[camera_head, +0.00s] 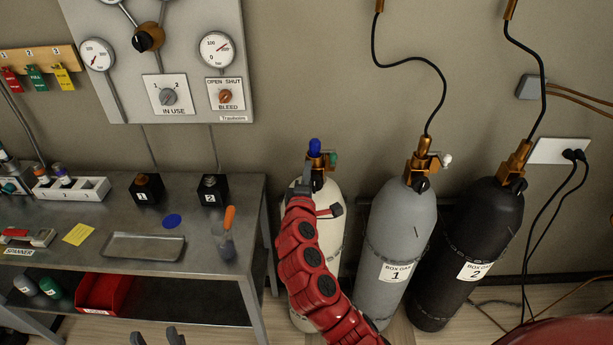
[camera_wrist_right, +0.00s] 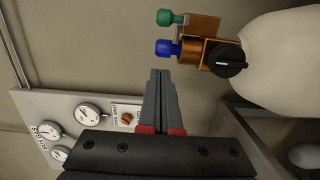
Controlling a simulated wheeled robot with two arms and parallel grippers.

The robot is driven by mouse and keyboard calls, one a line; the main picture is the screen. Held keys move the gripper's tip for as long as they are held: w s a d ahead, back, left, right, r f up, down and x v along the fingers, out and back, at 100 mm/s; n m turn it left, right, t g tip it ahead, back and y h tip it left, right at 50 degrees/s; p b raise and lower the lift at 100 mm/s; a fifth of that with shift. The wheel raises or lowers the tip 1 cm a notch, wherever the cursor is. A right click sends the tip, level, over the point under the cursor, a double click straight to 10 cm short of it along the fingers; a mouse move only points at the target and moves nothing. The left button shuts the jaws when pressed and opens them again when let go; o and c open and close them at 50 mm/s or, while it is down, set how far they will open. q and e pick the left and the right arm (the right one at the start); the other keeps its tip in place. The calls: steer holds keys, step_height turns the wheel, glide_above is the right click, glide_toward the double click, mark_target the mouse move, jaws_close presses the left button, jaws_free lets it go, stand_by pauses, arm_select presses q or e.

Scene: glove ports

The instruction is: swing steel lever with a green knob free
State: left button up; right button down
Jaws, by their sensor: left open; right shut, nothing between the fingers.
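The green knob (camera_head: 333,159) of the lever sits at the brass valve (camera_head: 319,160) on top of the cream cylinder (camera_head: 331,232). In the right wrist view the green knob (camera_wrist_right: 166,17) is at the top, on a short steel stem beside a brass plate. A blue knob (camera_wrist_right: 163,48) on the brass valve body (camera_wrist_right: 205,53) lies between it and my right gripper (camera_wrist_right: 161,73). That gripper is shut and empty, its tips just short of the blue knob. In the head view my right gripper (camera_head: 304,178) is beside the valve, partly hidden. My left gripper (camera_head: 157,338) is open at the bottom edge.
Grey cylinder 1 (camera_head: 402,225) and black cylinder 2 (camera_head: 466,255) stand to the right, with hoses above. A steel workbench (camera_head: 190,225) with a tray and blocks is at the left. A gauge panel (camera_head: 170,85) hangs on the wall.

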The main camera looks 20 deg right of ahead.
steer(key=d+p, duration=0.1)
steer(key=w+d+p, duration=0.1)
steer(key=d, duration=0.1)
steer(key=w+d+p, duration=0.1)
steer(key=d, duration=0.1)
stand_by(0.3)
